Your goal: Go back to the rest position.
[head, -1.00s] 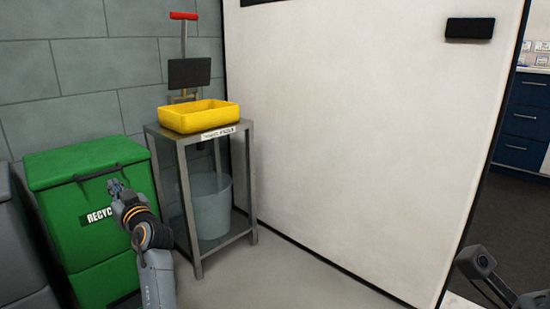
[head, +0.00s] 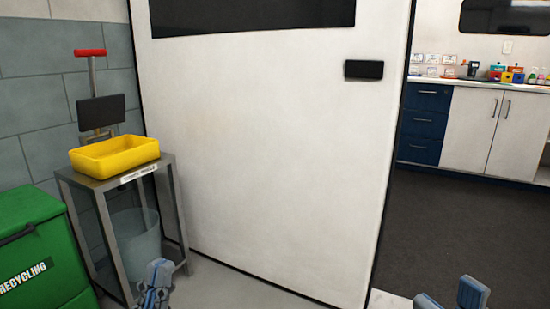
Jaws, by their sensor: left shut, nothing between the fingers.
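My left gripper (head: 158,272) is at the bottom of the head view, in front of the steel stand's lower right leg. It points upward, its fingers are together and nothing is held. Parts of my right arm's end (head: 452,296) show at the bottom right, cut off by the picture edge. Two blue-grey pieces stand apart there, but I cannot tell whether that gripper is open or shut. No object is seen in it.
A green recycling bin (head: 28,245) is at the left edge. Beside it stands a steel stand (head: 172,215) with a yellow tray (head: 115,157) on top and a bucket (head: 138,240) below. A white door panel (head: 265,150) fills the middle. Dark open floor (head: 450,235) leads to cabinets (head: 475,130).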

